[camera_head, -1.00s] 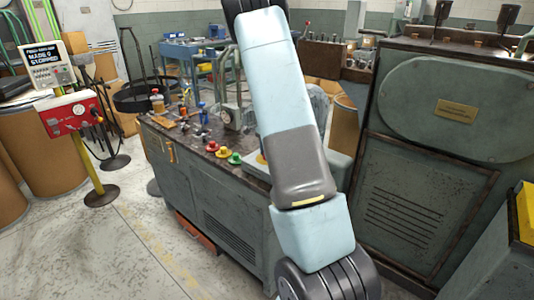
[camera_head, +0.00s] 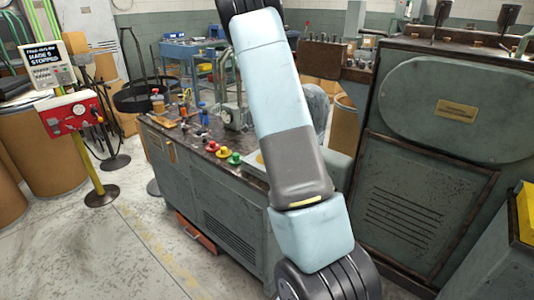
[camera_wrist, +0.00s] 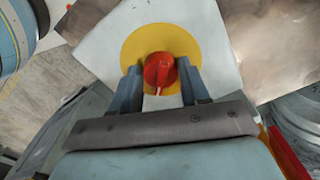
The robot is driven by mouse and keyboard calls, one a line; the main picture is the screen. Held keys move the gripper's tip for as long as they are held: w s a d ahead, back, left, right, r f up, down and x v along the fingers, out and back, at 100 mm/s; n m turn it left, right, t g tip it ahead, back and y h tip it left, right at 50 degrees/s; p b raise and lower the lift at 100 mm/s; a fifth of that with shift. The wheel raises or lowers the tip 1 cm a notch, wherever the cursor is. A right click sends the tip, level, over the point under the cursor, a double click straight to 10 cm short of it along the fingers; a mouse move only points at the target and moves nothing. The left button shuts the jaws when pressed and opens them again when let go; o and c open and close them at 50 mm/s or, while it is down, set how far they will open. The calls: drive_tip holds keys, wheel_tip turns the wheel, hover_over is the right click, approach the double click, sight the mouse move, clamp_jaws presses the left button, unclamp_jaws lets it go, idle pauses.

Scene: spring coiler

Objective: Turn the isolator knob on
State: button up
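The isolator knob (camera_wrist: 159,70) is red and round with a pale mark at its lower edge. It sits on a yellow disc (camera_wrist: 160,38) on a pale plate (camera_wrist: 102,42), in the upper middle of the wrist view. The two blue-grey fingers of my gripper (camera_wrist: 160,78) stand on either side of the knob, spread about a knob's width apart. They lie very close to its sides; I cannot tell whether they press on it. In the head view my arm hides the knob and gripper.
A bench (camera_head: 213,185) carries red, yellow and green knobs (camera_head: 223,152) and other fittings. A large green machine (camera_head: 455,110) stands at the right. The floor at front left is clear.

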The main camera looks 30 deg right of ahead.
drive_tip(key=o, duration=0.4)
drive_tip(key=shift+c, duration=0.2)
drive_tip(key=shift+r, duration=0.1)
wheel_tip(320, 180, up, 14)
drive_tip(key=shift+f, duration=0.25)
idle(0.4)
